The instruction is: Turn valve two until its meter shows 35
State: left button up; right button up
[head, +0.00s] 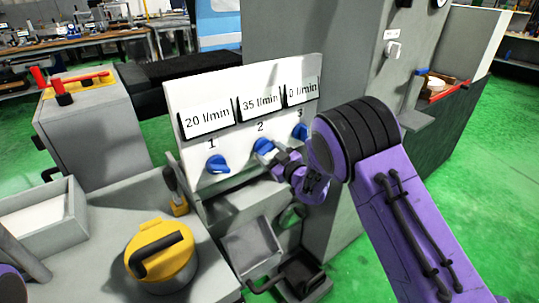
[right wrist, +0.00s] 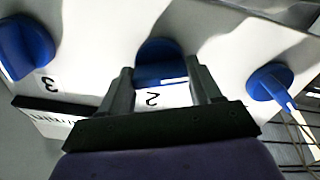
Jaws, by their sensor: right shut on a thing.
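Valve two (head: 262,146) is a blue knob on the white panel, under the label 2. Its meter (head: 260,107) reads 35 l/min. My right gripper (head: 271,152) is at valve two and shut on it. In the right wrist view the blue knob of valve two (right wrist: 157,58) sits between the two fingers of my right gripper (right wrist: 162,82), partly hidden by them. My left gripper is not in view.
Valve one (head: 217,164) is left of valve two, under a meter (head: 207,119) reading 20 l/min. Valve three (head: 300,131) is close to the right, under a meter (head: 301,92) reading 0 l/min. A yellow container (head: 160,258) stands on the grey surface in front.

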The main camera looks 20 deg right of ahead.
jog(key=shift+f, duration=0.1)
dwell(0.3)
jog(key=o, duration=1.1)
jog(key=shift+c, duration=0.2)
jog(key=s+d+b, duration=0.1)
jog(key=s+d, duration=0.1)
jog(key=s, duration=0.8)
jog(key=shift+s+b, duration=0.2)
jog(key=shift+b, duration=0.2)
jog(key=s+d+f+m+g+h+p, duration=0.1)
jog(key=s+f+m+g+h, duration=0.3)
jog(key=s+f, duration=0.45)
jog(key=s+d+f+m+g+h, duration=0.1)
jog(key=s+f+m+g+h, duration=0.2)
jog(key=s+f+m, duration=0.55)
jog(key=s+a+f+g+p, duration=0.1)
jog(key=s+f+g, duration=0.2)
jog(key=s+f, duration=0.3)
jog(key=s+a+f+g, duration=0.2)
jog(key=s+f+g, duration=0.2)
jog(key=s+f, duration=0.3)
jog(key=s, duration=0.5)
jog(key=shift+s+f+m+p, duration=0.25)
jog(key=shift+s+m+p, duration=0.05)
jog(key=shift+m+p, duration=0.05)
